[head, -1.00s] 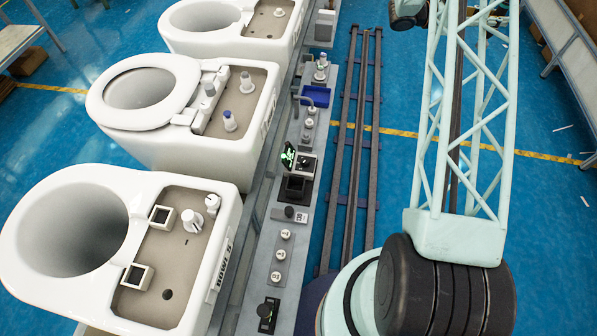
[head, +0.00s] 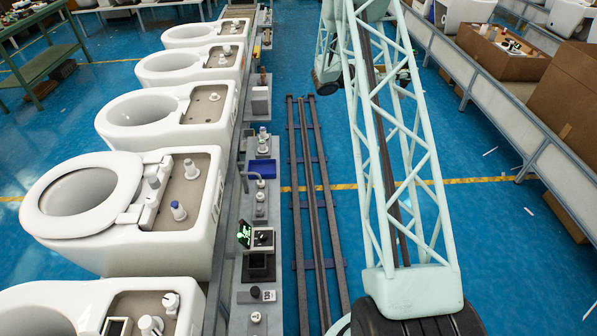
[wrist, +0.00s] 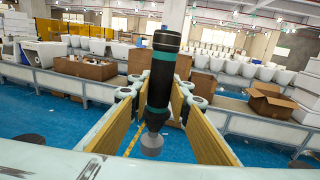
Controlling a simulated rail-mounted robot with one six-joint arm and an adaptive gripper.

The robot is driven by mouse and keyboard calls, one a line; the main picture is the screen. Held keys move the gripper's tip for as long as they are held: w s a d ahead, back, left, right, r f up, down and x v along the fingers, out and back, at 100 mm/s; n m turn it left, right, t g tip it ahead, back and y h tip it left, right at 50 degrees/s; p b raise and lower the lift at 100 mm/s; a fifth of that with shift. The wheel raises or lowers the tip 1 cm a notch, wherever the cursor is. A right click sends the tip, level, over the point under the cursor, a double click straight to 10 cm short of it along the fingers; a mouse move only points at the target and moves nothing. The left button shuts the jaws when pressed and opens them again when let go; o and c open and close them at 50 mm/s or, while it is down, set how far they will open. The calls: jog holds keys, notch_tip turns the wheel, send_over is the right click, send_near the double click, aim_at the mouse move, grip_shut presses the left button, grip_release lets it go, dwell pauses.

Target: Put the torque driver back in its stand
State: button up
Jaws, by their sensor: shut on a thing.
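The torque driver (wrist: 165,65) is a dark cylinder with teal bands and a grey lower tip. It stands nearly upright in the wrist view. My gripper (wrist: 157,98) is shut on it, with yellow pads on both sides. In the head view my arm rises at right of centre, and the gripper and driver are out of the picture. A dark, open-topped block (head: 260,268) sits on the narrow grey bench beside the toilets, below a small green-lit display (head: 244,233). I cannot tell whether this block is the driver's stand.
White toilets (head: 150,115) line the conveyor at left. The grey bench (head: 262,205) holds a blue tray (head: 263,168) and small fittings. Dark floor rails (head: 312,200) run beside it. Cardboard boxes (wrist: 85,67) stand on a conveyor in the wrist view.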

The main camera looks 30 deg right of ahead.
jog(key=w+a+n+t+y, duration=0.1)
jog(key=w+a+n+t, duration=0.35)
jog(key=a, duration=0.75)
jog(key=w+a+n+t, duration=0.2)
jog(key=w+a+t, duration=0.45)
jog(key=a, duration=0.65)
jog(key=w+a+n+t+y, duration=0.1)
jog(key=w+a+n+t, duration=0.25)
jog(key=w+a, duration=0.6)
jog(key=s+a+n+t+y, duration=0.2)
jog(key=a+y, duration=0.1)
jog(key=a, duration=1)
jog(key=s+a+n+t+y, duration=0.1)
jog(key=a+n+t+y, duration=0.2)
jog(key=a, duration=1)
jog(key=s+a+n+t+y+b, duration=0.1)
jog(key=s+a+n+t+y, duration=0.1)
jog(key=a, duration=1.1)
jog(key=shift+s+f+n+t+y, duration=0.35)
jog(key=shift+n+t+y, duration=0.3)
jog(key=shift+y, duration=0.35)
jog(key=shift+w+a, duration=0.1)
